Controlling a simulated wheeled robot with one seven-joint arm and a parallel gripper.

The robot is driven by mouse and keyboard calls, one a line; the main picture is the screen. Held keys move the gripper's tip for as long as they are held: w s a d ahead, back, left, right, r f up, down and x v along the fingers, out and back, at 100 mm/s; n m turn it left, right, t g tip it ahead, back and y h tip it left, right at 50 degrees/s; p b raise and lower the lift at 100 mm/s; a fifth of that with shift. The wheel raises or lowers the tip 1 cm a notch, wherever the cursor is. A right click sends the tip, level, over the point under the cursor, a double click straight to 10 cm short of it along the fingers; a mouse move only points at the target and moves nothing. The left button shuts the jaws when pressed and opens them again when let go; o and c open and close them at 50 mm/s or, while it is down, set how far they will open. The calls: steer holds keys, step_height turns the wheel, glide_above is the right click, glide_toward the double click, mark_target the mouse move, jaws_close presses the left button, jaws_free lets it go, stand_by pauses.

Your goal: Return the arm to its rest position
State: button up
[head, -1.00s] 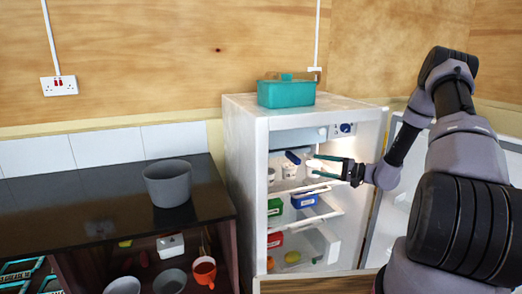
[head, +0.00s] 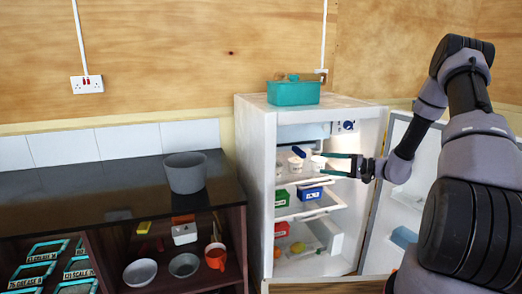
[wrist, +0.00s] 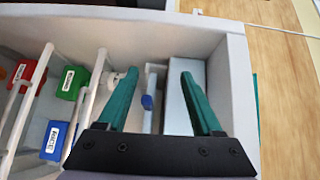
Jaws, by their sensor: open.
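My gripper (head: 343,164) is at the front of the open fridge (head: 256,150), level with its upper shelf. Its teal fingers are spread and nothing is between them. My arm reaches in from the right of the head view.
The fridge door (head: 405,210) stands open at the right, close to my arm. Boxes, including a green one (head: 282,198) and a blue one (head: 309,193), sit on a shelf. A teal container (head: 293,93) is on top. A grey pot (head: 185,173) stands on the dark counter (head: 80,190).

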steer(key=s+a+r+n+g+h, duration=0.2)
steer(key=s+a+r+g+h, duration=0.15)
steer(key=s+r, duration=0.45)
steer(key=s+a+r+n+g+h, duration=0.1)
steer(key=s+a+r+g+h, duration=0.2)
steer(key=s+r, duration=0.5)
steer(key=s+d+r+m+t+h, duration=0.1)
steer(key=s+d+r+t+h, duration=0.2)
steer(key=s+r, duration=0.3)
steer(key=s+d+r+m+t+h, duration=0.1)
steer(key=s+d+r+t+h, duration=0.2)
steer(key=s+r, duration=0.4)
steer(key=s+t+h, duration=0.1)
steer(key=s, duration=0.2)
steer(key=shift+d+m+h, duration=0.3)
steer(key=shift+m+h, duration=0.05)
steer(key=shift+m, duration=0.05)
stand_by(0.3)
